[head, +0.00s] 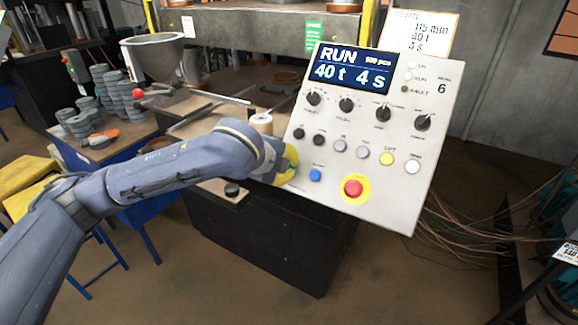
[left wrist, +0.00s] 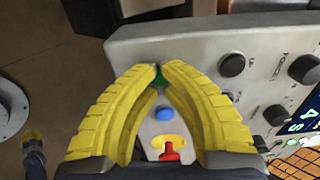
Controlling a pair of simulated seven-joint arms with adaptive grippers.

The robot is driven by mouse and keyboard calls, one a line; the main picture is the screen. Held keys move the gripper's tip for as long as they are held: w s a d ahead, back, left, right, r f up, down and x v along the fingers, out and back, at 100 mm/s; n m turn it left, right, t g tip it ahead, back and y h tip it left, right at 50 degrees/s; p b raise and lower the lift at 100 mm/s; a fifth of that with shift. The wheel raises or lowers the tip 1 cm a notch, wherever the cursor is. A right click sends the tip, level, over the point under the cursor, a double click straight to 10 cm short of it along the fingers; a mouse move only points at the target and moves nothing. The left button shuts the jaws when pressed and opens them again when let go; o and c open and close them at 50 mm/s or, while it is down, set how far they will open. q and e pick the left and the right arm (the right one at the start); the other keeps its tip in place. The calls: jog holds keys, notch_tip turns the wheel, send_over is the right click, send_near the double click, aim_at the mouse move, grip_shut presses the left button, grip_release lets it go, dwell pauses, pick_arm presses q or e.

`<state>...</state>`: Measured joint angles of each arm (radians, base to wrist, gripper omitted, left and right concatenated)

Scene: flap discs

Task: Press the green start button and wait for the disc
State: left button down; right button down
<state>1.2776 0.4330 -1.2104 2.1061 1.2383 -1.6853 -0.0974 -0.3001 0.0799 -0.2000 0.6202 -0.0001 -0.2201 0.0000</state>
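The control panel (head: 385,212) is a tilted light-grey box. Its display (head: 352,68) reads RUN, 40 t and 4 s. My left gripper (head: 289,163), with yellow fingers, is at the panel's left edge. In the left wrist view its fingertips (left wrist: 163,67) come together, shut, over the green button (left wrist: 160,78). Only a little green shows between them; I cannot tell whether the button is pressed in. A blue button (head: 315,175) and a red stop button (head: 353,187) on yellow sit nearby. My right gripper is not in view.
A metal hopper (head: 155,52) and a red-knobbed lever (head: 138,92) stand behind my left arm. Loose cables (head: 470,228) hang right of the panel.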

pick_arm(q)
jog(key=v, duration=0.7)
dwell(0.6)
jog(key=shift+s+a+r, duration=0.1)
jog(key=shift+r, duration=0.05)
